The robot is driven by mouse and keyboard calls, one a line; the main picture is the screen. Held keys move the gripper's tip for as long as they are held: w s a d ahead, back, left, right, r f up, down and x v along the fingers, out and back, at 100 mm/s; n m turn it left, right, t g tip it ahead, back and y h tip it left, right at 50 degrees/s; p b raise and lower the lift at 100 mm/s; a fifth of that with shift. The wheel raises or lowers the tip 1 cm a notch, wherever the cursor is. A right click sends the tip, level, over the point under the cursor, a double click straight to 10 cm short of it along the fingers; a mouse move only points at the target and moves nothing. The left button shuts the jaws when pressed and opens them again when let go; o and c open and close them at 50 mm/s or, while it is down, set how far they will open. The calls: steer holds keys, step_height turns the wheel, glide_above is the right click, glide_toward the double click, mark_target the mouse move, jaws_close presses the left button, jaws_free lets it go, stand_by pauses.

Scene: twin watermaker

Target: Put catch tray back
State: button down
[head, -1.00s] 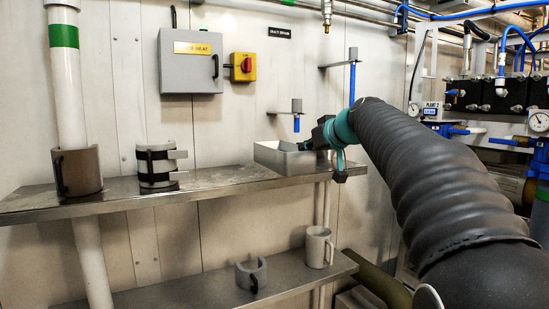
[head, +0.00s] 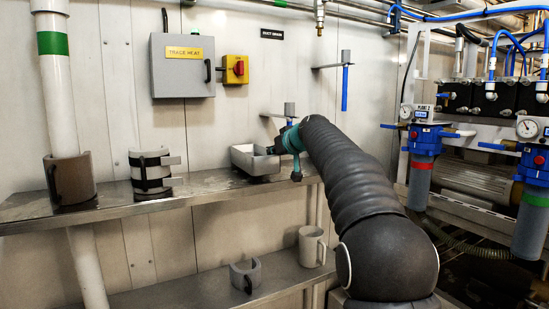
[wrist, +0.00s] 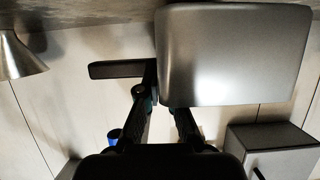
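The catch tray (head: 254,164) is a shallow grey metal tray at the right part of the upper shelf, low over or on it; I cannot tell if it touches. My gripper (head: 277,148) is at the tray's right end. In the wrist view the tray (wrist: 232,55) fills the upper right as a smooth grey panel. My gripper (wrist: 155,80) meets its edge there, one dark finger along the edge and the other partly hidden by the tray. It looks shut on the tray's wall.
A bracket (head: 289,108) with a short blue pipe is on the wall near my gripper.

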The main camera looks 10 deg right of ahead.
steer(key=shift+f, duration=0.55)
steer(key=shift+f, duration=0.2)
steer(key=c, duration=1.3)
jaws_free()
steer(key=shift+s+d+r, duration=0.1)
steer(key=shift+s+r, duration=0.05)
steer(key=shift+r, duration=0.05)
steer(key=b+v, duration=0.2)
steer(key=v, duration=0.9)
steer(key=shift+s+d+r, duration=0.1)
steer(key=shift+s, duration=0.25)
steer(key=shift+s, duration=0.1)
